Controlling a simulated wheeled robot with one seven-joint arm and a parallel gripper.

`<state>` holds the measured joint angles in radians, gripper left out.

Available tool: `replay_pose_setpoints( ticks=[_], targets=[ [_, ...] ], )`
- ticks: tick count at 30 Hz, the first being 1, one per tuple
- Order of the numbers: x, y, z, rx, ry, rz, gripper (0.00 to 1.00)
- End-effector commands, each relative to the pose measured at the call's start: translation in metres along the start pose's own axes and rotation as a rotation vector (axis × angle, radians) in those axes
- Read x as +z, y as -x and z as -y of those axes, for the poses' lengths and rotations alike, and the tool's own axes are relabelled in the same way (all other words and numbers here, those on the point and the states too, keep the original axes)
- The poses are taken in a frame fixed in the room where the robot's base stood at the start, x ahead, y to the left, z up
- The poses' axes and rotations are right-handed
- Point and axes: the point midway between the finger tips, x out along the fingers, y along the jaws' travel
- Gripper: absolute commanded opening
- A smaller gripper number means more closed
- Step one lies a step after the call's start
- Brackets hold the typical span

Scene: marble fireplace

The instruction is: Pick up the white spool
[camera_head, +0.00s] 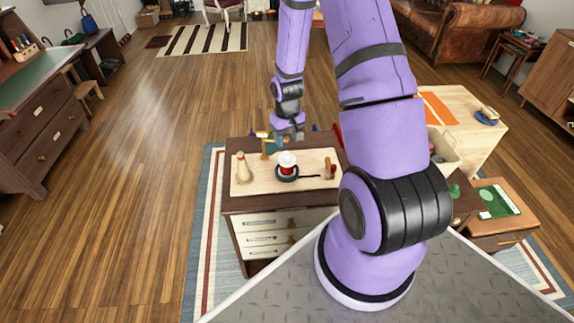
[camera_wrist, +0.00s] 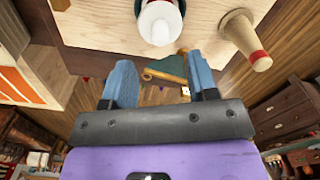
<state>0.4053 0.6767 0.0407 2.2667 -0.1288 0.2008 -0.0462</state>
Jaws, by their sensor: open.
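The white spool (camera_head: 287,158) stands upright near the middle of a pale wooden board, white on top with a red part below, on a dark round base. In the wrist view the white spool (camera_wrist: 158,22) shows at the top edge, partly cut off, beyond the fingertips. My gripper (camera_wrist: 158,64) has its two blue fingers apart with nothing held between them. In the head view my gripper (camera_head: 288,134) hangs at the far side of the board, behind the spool and apart from it.
The pale board (camera_head: 310,160) lies on a dark cabinet (camera_head: 228,205). A wooden cone (camera_head: 243,168) stands left of the spool, and a green and brass piece (camera_head: 268,148) stands behind it. A dark-handled item (camera_head: 328,169) lies on the right. Open floor (camera_head: 150,140) is left.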

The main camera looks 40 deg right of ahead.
Motion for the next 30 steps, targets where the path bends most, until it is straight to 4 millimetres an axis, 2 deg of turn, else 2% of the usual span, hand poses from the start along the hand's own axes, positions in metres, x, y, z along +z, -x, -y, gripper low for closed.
replay_pose_setpoints(
  ticks=[4, 11, 21, 30],
  targets=[
    [0.000, -0.017, 0.001, 0.000, 0.001, 0.002, 0.53],
    [-0.001, -0.028, 0.000, 0.000, 0.000, 0.000, 0.53],
    [-0.003, -0.067, -0.001, 0.000, -0.001, 0.001, 0.53],
    [-0.004, -0.077, -0.001, 0.000, -0.001, -0.001, 0.53]
  ],
)
